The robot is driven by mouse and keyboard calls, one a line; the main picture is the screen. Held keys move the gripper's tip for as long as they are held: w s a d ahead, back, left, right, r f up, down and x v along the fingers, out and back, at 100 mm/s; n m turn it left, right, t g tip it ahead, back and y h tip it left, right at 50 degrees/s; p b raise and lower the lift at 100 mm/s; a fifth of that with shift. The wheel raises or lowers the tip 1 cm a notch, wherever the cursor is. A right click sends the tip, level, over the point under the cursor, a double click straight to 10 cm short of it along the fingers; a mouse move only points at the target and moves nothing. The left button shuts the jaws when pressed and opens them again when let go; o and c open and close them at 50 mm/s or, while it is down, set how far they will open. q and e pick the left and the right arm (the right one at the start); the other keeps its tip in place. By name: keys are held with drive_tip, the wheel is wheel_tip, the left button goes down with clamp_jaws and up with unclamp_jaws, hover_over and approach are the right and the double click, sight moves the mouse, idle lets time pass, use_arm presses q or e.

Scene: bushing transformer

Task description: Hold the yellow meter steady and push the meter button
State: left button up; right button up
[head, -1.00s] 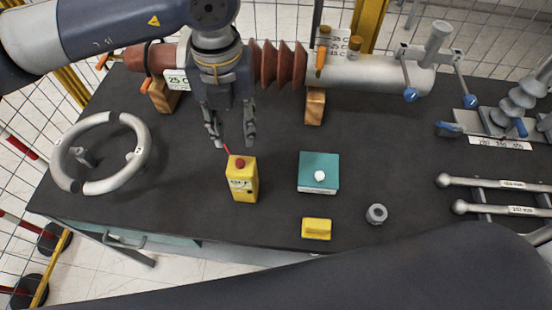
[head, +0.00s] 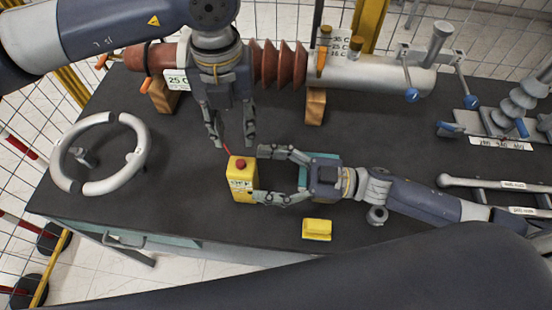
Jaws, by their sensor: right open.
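The yellow meter (head: 242,184) stands upright on the dark table, with a red button (head: 240,164) on its top and a thin red probe at its upper left. My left gripper (head: 234,143) points down just behind and above the meter, fingers apart and holding nothing. My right gripper (head: 258,174) comes in from the right, its fingers spread on the near and far sides of the meter's right part. Whether either finger touches the meter I cannot tell.
A teal box (head: 318,158) is mostly hidden under my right gripper. A yellow block (head: 317,229) and a grey nut (head: 377,215) lie nearby. A grey ring (head: 140,160) lies at the left. A brown bushing (head: 279,65) lies across the back on wooden blocks.

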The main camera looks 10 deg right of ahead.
sight(256, 179)
drive_tip(key=f+m, duration=0.1)
drive_tip(key=f, duration=0.1)
drive_tip(key=w+d+f+m+h, duration=0.1)
drive_tip(key=f, duration=0.1)
drive_tip(key=w+d+f+m, duration=0.1)
drive_tip(key=f, duration=0.1)
drive_tip(key=shift+d+f+t+h, duration=0.1)
drive_tip(key=shift+f+t+h, duration=0.2)
drive_tip(key=shift+f, duration=0.1)
drive_tip(key=x, duration=0.7)
drive_tip(key=shift+f, duration=0.35)
drive_tip(key=shift+a, duration=0.2)
drive_tip(key=c, duration=1.4)
use_arm(q)
clamp_jaws()
